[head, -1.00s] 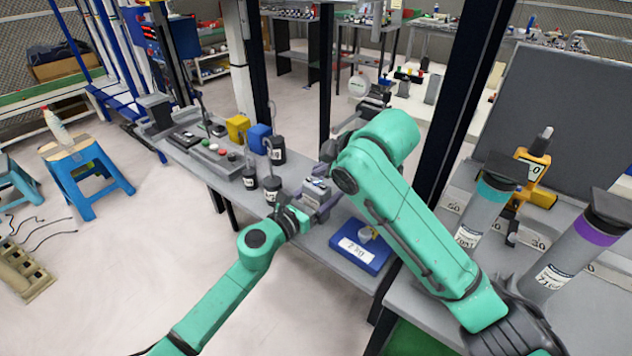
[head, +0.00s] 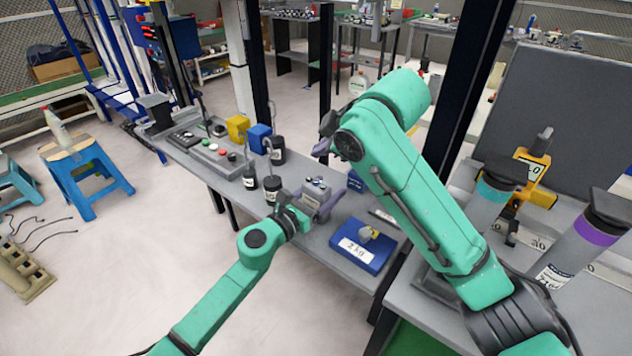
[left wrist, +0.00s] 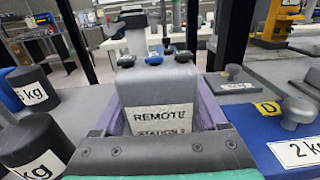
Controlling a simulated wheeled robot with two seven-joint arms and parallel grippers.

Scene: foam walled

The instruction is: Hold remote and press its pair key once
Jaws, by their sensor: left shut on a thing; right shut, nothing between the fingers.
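The remote (head: 311,195) is a small grey box with several small keys on its top. My left gripper (head: 305,208) is shut around it and holds it above the grey bench. Which key is the pair key is too small to tell. My right gripper (head: 321,148) is shut and empty, above and beyond the remote, apart from it; my right arm partly hides it.
A blue 2 kg block (head: 362,247) lies on the bench to the right of the remote. Black weights (head: 272,187) stand to the left, near a grey button box (head: 215,153). Yellow (head: 238,128) and blue (head: 259,138) blocks stand behind. A dark post stands close to my right arm.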

